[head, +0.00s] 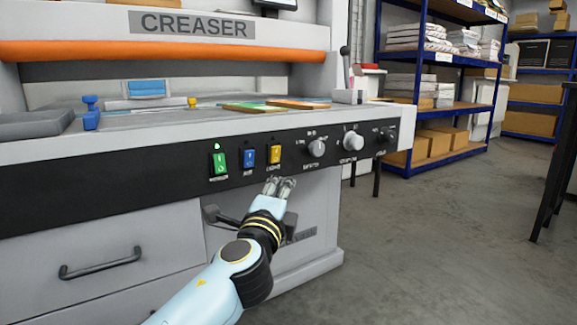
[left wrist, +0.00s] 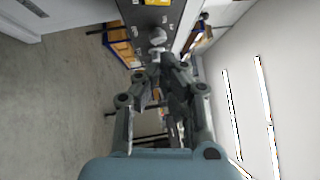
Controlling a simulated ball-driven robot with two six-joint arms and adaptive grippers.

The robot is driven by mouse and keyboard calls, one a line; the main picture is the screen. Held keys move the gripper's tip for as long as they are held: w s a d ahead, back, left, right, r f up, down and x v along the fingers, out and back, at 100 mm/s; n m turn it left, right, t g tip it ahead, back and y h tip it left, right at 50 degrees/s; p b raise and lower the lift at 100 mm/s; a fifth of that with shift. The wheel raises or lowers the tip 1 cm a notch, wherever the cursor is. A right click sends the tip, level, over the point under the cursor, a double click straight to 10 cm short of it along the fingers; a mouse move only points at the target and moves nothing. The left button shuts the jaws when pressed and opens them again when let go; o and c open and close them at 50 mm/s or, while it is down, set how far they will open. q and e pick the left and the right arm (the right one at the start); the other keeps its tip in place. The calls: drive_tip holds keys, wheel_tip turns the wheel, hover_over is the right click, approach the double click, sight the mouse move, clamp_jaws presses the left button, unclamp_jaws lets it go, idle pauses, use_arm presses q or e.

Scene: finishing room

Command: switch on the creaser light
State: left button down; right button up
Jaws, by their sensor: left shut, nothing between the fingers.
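The creaser (head: 165,140) has a black control panel on its front with three rocker switches: green (head: 219,161), blue (head: 249,159) and yellow (head: 274,154). The small labels under them are too blurred to read surely; the yellow one's may say lights. My left gripper (head: 281,184) is shut and empty, just below and in front of the yellow switch; I cannot tell whether it touches the panel. In the left wrist view the left gripper (left wrist: 157,65) points at the panel, with part of the yellow switch (left wrist: 157,3) at the top edge. My right gripper is not in view.
Several grey knobs (head: 316,148) sit right of the switches. Drawers with a black handle (head: 100,264) are below left. Blue shelving (head: 440,105) with paper and boxes stands behind right. The grey floor (head: 430,240) at right is clear.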

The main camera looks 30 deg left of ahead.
sight(275, 154)
use_arm(q)
drive_tip(key=a+x, duration=0.1)
drive_tip(key=x, duration=0.7)
drive_tip(key=s+a+x, duration=0.1)
drive_tip(key=x, duration=0.4)
drive_tip(key=shift+s+a+r, duration=0.1)
drive_tip(key=shift+a, duration=0.25)
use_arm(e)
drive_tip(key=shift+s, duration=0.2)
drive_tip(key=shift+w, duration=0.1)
